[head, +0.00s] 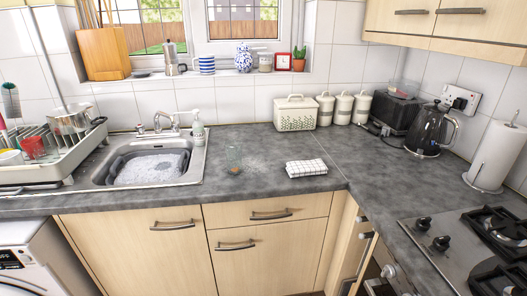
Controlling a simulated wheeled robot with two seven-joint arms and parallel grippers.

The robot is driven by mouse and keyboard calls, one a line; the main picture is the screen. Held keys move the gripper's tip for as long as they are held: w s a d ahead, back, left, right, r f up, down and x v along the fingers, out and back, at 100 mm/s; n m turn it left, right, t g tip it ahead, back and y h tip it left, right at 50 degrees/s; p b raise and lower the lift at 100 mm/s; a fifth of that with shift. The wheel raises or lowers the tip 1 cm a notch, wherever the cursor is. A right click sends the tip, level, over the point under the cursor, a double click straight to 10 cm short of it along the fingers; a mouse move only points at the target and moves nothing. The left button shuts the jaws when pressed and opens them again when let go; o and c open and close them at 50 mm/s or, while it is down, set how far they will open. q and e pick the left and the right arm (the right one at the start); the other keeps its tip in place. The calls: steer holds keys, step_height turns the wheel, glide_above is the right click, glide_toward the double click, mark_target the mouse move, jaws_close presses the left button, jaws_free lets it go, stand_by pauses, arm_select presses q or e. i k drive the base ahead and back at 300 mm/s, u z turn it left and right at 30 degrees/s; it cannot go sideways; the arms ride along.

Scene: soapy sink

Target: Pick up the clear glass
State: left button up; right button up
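A small clear glass (233,159) appears to stand on the grey countertop (255,185), just right of the sink. It is faint and hard to make out against the counter, with a brownish patch at its base. Neither of my grippers shows in the head view.
The sink (196,169) with soapy water is to the left of the glass. A folded checked cloth (306,168) lies to its right. A soap bottle (198,132) stands behind the sink, and a dish rack (62,172) is at far left. The counter front is clear.

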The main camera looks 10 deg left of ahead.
mark_target(234, 158)
steer(key=u, duration=0.3)
steer(key=i, duration=0.85)
steer(key=u, duration=0.7)
